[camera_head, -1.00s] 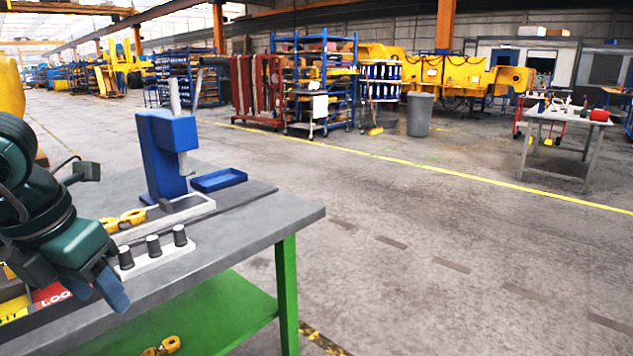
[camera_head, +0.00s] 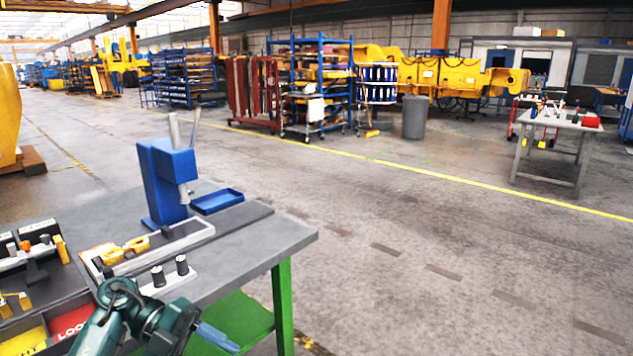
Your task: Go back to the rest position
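My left gripper (camera_head: 217,337) is at the bottom of the view, beyond the front edge of the workbench (camera_head: 255,244). Its dark green arm comes in from the lower left. The blue fingertips overlap in this view, so their gap does not show, and I see nothing held in them. A blue press (camera_head: 166,182) stands on the bench with a blue tray (camera_head: 217,201) beside it. A white block with black pegs (camera_head: 158,276) is partly hidden by my arm. My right gripper is out of view.
At the left of the bench are red and yellow bins (camera_head: 72,322) and a dark rack with small parts (camera_head: 35,262). The bench has green legs and a green lower shelf (camera_head: 238,318). The floor to the right is open, up to a grey table (camera_head: 560,122) with tools.

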